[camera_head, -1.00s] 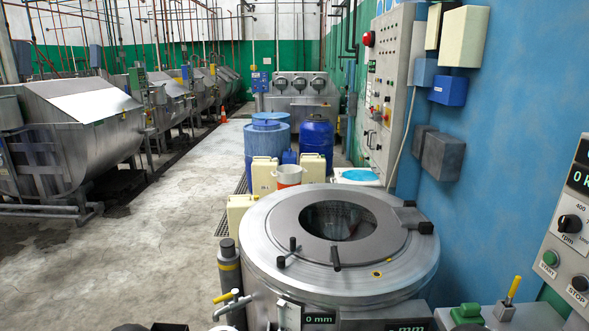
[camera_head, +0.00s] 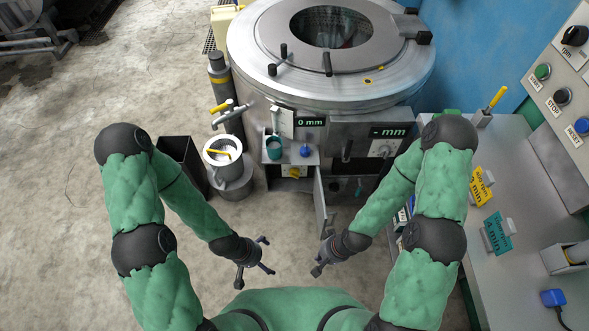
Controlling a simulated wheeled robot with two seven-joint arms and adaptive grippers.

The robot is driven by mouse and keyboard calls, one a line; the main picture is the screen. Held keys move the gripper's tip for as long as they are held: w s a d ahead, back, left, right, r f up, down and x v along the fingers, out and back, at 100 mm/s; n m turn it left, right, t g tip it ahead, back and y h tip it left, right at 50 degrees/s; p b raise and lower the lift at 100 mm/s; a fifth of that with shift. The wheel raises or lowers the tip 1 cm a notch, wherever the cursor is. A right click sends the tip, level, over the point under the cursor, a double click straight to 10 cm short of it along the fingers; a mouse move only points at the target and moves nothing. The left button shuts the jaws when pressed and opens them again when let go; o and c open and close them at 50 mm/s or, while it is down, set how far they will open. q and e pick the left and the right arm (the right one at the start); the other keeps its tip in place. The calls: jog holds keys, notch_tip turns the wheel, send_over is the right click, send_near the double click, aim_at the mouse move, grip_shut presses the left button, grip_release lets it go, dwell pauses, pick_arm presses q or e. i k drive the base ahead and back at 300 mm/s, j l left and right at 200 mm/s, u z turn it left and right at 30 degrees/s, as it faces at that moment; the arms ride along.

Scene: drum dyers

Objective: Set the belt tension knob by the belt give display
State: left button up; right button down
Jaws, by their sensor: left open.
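The round steel machine (camera_head: 250,75) stands ahead of me with its lid opening at the top. On its front are a green-lit display (camera_head: 311,121) reading 0 mm and a second display (camera_head: 390,132) ending in mm, its number partly unclear. A pale dial plate with a dark knob (camera_head: 383,149) sits under the second display. A blue knob (camera_head: 305,150) is on the small ledge below the first. I cannot tell which is the belt tension knob. My left gripper (camera_head: 255,268) and right gripper (camera_head: 320,256) hang low in front of the machine, both open and empty, apart from everything.
An open door panel (camera_head: 322,208) juts from the machine's lower front. A steel pot (camera_head: 227,165) and a dark bin (camera_head: 182,158) stand at its left. A grey counter (camera_head: 502,170) with tags and a button console (camera_head: 568,80) lies right.

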aim_at(293, 172)
jog(key=i+l, duration=0.1)
jog(key=i, duration=0.55)
jog(key=k+z, duration=0.1)
jog(key=z, duration=0.6)
jog(key=k+l+z, duration=0.1)
jog(key=z, duration=0.3)
